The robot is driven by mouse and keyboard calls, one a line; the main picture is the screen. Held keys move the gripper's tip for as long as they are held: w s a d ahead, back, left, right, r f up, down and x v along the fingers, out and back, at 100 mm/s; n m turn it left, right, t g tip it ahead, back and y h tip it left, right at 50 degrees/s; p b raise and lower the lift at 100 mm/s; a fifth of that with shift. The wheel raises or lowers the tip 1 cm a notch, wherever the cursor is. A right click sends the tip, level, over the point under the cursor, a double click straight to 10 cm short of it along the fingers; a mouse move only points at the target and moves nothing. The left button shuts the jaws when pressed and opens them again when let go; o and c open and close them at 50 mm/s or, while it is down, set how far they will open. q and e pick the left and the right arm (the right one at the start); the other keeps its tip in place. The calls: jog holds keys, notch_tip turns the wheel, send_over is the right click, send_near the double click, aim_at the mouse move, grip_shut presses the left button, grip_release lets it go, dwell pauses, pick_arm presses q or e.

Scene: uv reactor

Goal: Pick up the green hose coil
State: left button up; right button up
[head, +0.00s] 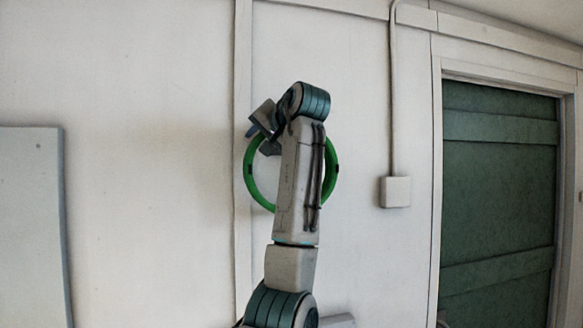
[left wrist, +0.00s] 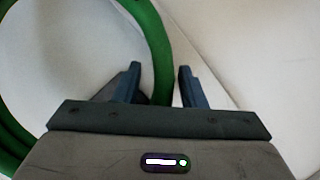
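The green hose coil (head: 332,170) is an upright ring against the white wall in the head view, partly hidden behind my left arm. My left gripper (head: 251,131) is at the coil's upper left. In the left wrist view the coil (left wrist: 20,140) fills the left side. One stretch of its tube passes down between the two blue-grey fingers of my left gripper (left wrist: 160,85). The fingers stand apart, with a gap to the tube on the right side. Whether the left finger touches the tube, I cannot tell. My right gripper is not in view.
A green door (head: 498,190) in a white frame stands at the right. A conduit runs down the wall to a white box (head: 395,191) right of the coil. A pale panel (head: 32,225) is at the far left. The wall between panel and coil is bare.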

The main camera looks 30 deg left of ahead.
pick_arm(q)
jog(key=shift+w+a+f, duration=0.1)
jog(key=shift+a, duration=0.05)
jog(key=c, duration=0.7)
grip_shut()
dwell(0.3)
